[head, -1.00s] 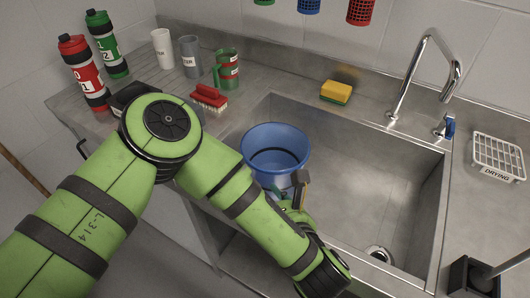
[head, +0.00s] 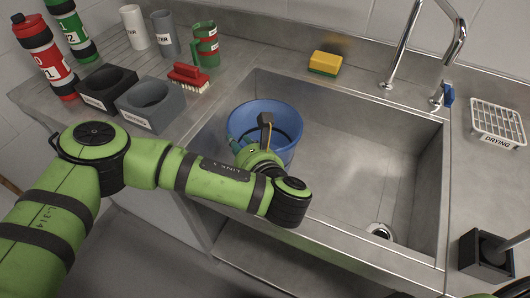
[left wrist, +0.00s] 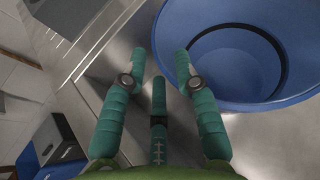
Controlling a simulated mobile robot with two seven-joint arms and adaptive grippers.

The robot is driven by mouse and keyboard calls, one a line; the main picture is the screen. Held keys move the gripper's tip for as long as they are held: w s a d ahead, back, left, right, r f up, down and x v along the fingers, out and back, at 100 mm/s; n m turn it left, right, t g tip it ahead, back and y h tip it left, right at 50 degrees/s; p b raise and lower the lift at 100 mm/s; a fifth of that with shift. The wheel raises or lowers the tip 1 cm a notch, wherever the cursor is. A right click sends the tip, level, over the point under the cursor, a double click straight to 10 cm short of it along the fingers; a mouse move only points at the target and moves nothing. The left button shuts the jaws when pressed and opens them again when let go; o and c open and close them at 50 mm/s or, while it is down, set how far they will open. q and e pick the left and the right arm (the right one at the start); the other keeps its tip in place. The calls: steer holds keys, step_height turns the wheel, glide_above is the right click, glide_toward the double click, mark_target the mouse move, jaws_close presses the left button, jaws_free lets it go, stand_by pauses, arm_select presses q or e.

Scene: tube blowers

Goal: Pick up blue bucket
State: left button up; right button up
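The blue bucket (head: 278,118) stands upright in the left part of the steel sink. It has a dark ring inside. In the left wrist view the bucket (left wrist: 240,85) fills the upper right. My left gripper (head: 240,143) is at the bucket's near left side, partly hidden behind my wrist. In the left wrist view its teal fingers (left wrist: 158,65) are spread apart with nothing between them. The right fingertip is at or just over the bucket's rim; contact cannot be told. My right gripper is not in view.
The sink (head: 350,150) is otherwise empty, with a tap (head: 455,50) behind. A sponge (head: 325,63) lies on the back ledge. A red brush (head: 190,78), two holders (head: 150,104), cups and bottles stand on the left counter. A drying rack (head: 497,122) is at right.

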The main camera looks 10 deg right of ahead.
arm_select(q)
steer(key=b+x, duration=0.1)
steer(key=x, duration=0.1)
steer(key=b+x, duration=0.1)
steer(key=shift+w+d+f+b, duration=0.1)
steer(key=shift+w+f+b, duration=0.2)
steer(key=shift+f, duration=0.2)
steer(key=shift+w, duration=0.15)
jaws_close()
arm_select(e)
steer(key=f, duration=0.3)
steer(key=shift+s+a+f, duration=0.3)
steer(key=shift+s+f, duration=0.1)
arm_select(q)
steer(key=shift+r, duration=0.1)
